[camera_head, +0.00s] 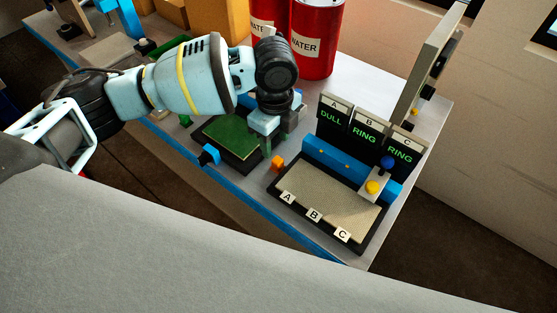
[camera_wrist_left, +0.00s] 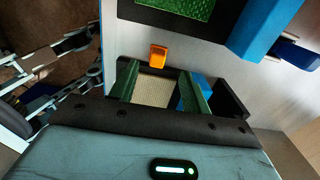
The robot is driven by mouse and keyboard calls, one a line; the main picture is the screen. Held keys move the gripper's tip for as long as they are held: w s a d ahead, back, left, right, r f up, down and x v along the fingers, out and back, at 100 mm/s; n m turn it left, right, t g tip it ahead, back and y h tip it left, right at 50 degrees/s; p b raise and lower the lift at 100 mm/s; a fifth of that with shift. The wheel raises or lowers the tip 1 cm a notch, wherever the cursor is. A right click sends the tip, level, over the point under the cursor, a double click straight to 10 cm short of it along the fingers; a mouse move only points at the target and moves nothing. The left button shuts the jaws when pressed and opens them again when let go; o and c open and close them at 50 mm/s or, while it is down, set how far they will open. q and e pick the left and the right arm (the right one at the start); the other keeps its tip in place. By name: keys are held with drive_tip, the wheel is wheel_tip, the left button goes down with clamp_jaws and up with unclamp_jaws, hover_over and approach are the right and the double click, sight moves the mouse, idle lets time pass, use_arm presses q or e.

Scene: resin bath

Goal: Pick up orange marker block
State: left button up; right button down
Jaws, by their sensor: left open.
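The small orange marker block (camera_head: 277,163) sits on the table between the green pad (camera_head: 228,136) and the beige tray marked A, B, C (camera_head: 327,198). It also shows in the left wrist view (camera_wrist_left: 158,54), beyond the fingers and roughly in line with the gap between them. My left gripper (camera_head: 278,137) is open, with nothing between its fingers. It is over the table just behind the block, apart from it in the picture. The two green-tinted fingers show in the left wrist view (camera_wrist_left: 157,86). My right gripper does not show.
A blue bar (camera_head: 327,158) and display panels reading DULL, RING, RING (camera_head: 364,132) stand behind the tray. A yellow-knobbed piece (camera_head: 373,187) is at the tray's right. Red WATER drums (camera_head: 316,45) stand behind. A blue-ended part (camera_head: 209,155) lies near the front edge.

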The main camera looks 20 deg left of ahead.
sight(277, 160)
use_arm(q)
drive_tip(key=shift+f, duration=0.95)
drive_tip(key=shift+s+d+f, duration=0.15)
drive_tip(key=shift+f, duration=1.15)
drive_tip(key=shift+s+d+f, duration=0.1)
drive_tip(key=shift+d+f, duration=0.05)
drive_tip(key=shift+f, duration=1.1)
drive_tip(key=c, duration=0.9)
